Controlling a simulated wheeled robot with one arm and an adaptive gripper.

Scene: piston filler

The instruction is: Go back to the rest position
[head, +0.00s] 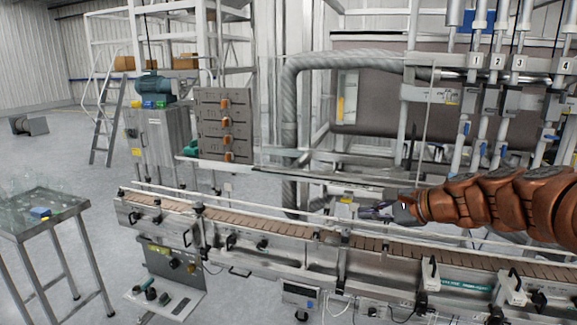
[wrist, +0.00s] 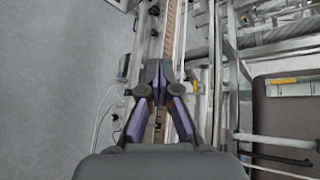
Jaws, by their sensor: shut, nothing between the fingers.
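My gripper (head: 376,211) shows at the right of the head view, at the end of my brown-orange arm, which reaches in from the right edge. It is above the conveyor (head: 262,226) and points left. In the wrist view my gripper (wrist: 158,64) is seen from behind, with its dark purple fingers meeting at their tips. It is shut and holds nothing. The conveyor belt (wrist: 171,38) runs beneath the fingers in the wrist view. I cannot tell the exact height of the gripper above the belt.
The piston filler's vertical cylinders (head: 487,125) stand at the right, behind my arm. A grey panel with orange knobs (head: 222,125) stands behind the conveyor. A glass-topped table (head: 40,228) with a blue item is at the left. Open floor lies between table and conveyor.

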